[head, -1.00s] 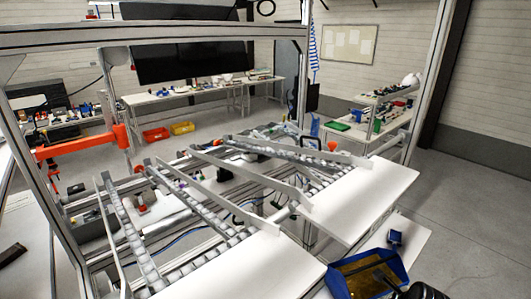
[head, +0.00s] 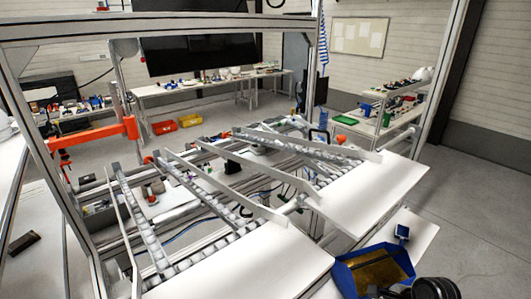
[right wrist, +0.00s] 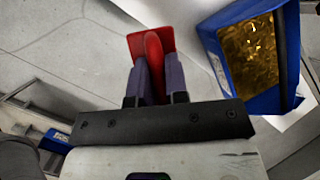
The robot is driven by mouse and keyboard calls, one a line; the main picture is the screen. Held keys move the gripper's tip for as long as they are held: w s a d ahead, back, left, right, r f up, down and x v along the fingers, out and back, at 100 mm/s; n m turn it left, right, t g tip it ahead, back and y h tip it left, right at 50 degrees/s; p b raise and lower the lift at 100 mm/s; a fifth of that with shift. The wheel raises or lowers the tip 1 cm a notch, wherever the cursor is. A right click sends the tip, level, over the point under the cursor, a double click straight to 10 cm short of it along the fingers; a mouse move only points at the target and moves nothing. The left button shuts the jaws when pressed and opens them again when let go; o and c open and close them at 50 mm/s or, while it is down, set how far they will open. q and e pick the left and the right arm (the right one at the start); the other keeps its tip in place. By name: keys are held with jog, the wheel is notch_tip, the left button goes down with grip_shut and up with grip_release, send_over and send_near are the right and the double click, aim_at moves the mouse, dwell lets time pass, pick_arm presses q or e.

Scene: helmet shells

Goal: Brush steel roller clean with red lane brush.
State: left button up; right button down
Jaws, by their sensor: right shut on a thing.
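The red lane brush (right wrist: 153,65) is held between the two fingers of my right gripper (right wrist: 158,80) in the right wrist view. Its wide flat red end points away from the gripper, and its bristles cannot be made out. In the head view only dark parts of my right arm show at the bottom right edge, and the brush is not visible there. Lanes of pale grey rollers (head: 139,231) run along the metal rack in the head view. I cannot tell which one is the steel roller. My left gripper is not in view.
A blue bin (head: 345,280) with a brass-coloured inside stands at the lower right; its blue wall (right wrist: 220,60) is right of the brush. White boards (head: 372,200) edge the rack. Metal rails (head: 215,185) and frame posts surround the lanes.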

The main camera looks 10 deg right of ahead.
jog(key=s+a+r+n+g, duration=0.3)
jog(key=a+r+n, duration=0.3)
jog(key=a+n, duration=0.2)
jog(key=s+a+r+n+g+h, duration=0.1)
jog(key=s+a+r+n+g, duration=0.3)
jog(key=a+r+n, duration=0.3)
jog(key=a+n, duration=0.2)
jog(key=n, duration=0.3)
jog(key=shift+s+a+r, duration=0.2)
jog(key=shift+s, duration=0.05)
jog(key=shift+d+f+g, duration=0.1)
jog(key=shift+d+g, duration=0.05)
jog(key=shift+g, duration=0.15)
